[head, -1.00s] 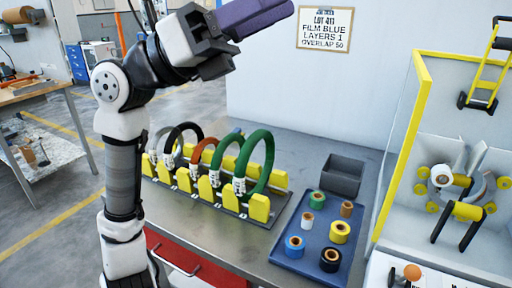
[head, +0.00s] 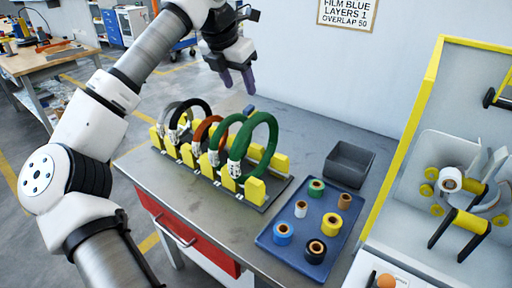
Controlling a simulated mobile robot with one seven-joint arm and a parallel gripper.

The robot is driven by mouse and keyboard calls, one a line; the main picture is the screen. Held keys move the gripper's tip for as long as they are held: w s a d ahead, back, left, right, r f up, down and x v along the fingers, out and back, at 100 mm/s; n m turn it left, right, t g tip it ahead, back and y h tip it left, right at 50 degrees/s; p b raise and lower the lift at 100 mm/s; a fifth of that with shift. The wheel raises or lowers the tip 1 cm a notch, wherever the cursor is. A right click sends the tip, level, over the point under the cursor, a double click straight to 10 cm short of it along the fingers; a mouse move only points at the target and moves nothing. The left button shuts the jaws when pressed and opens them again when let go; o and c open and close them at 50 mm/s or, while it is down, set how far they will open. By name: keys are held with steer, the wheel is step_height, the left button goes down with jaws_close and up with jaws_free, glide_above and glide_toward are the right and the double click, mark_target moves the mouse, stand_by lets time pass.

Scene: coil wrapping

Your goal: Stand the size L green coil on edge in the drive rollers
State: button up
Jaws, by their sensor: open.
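Two green coils stand on edge at the right end of the coil rack. The end one (head: 262,150) looks larger; the other green coil (head: 222,140) is just left of it. Both carry white tags that I cannot read, so the size marks are not legible. My gripper (head: 238,87) has purple fingers pointing down, apart and empty. In the picture it is above and behind the rack, clear of the coils. The drive rollers (head: 470,222) are yellow-ended, inside the wrapping machine at the right, with no coil seen in them.
The rack (head: 254,191) with yellow posts also holds orange, black and grey coils. A blue tray (head: 267,239) with several tape rolls and a dark bin (head: 347,163) lie between rack and machine. The machine's yellow-edged panel (head: 408,128) stands at the right.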

glide_above(255, 116)
steer(key=s+a, duration=0.2)
steer(key=f, duration=0.6)
steer(key=shift+w+a+f+p, duration=0.1)
steer(key=shift+w+p, duration=0.1)
steer(key=shift+p, duration=0.2)
steer(key=shift+d+p+x, duration=0.2)
steer(key=shift+p+x, duration=0.25)
steer(key=shift+x, duration=0.9)
steer(key=shift+d+p+x, duration=0.2)
steer(key=shift+p+x, duration=0.2)
steer(key=shift+x, duration=1)
steer(key=shift+s, duration=0.2)
steer(key=shift+c, duration=0.4)
jaws_close()
